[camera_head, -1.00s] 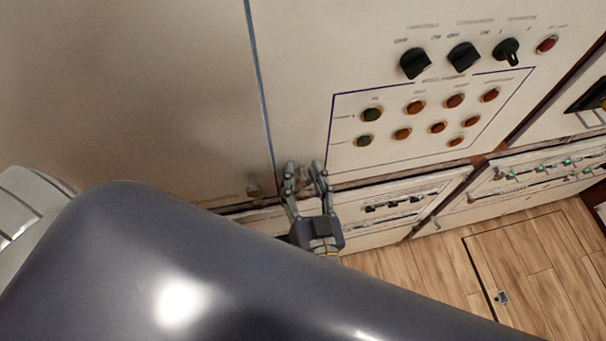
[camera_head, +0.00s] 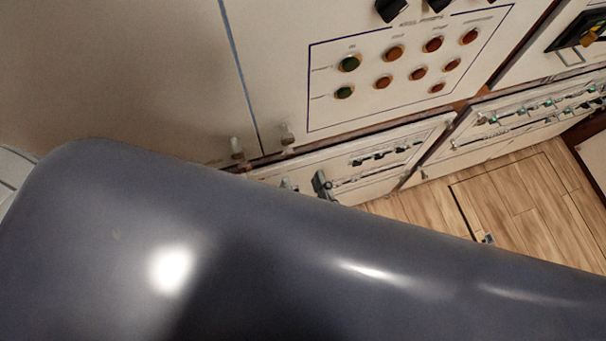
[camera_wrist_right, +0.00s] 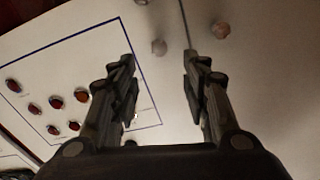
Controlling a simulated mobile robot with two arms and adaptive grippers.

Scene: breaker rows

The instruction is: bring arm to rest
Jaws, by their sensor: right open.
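My right gripper (camera_head: 305,185) shows only by its fingertips in the head view, just above the edge of my big dark arm link, which hides the rest of it. The fingertips are in front of the lower panel row. In the right wrist view the same gripper (camera_wrist_right: 158,75) is open, its two fingers apart with nothing between them. A pale cabinet panel lies beyond the fingers. My left gripper is not in view.
A panel with green buttons (camera_head: 349,63) and red-orange buttons (camera_head: 394,53) stands ahead. Small knobs (camera_head: 237,147) sit at the panel's lower edge. A lower breaker row (camera_head: 385,154) runs below it. Wooden floor (camera_head: 510,190) shows at right.

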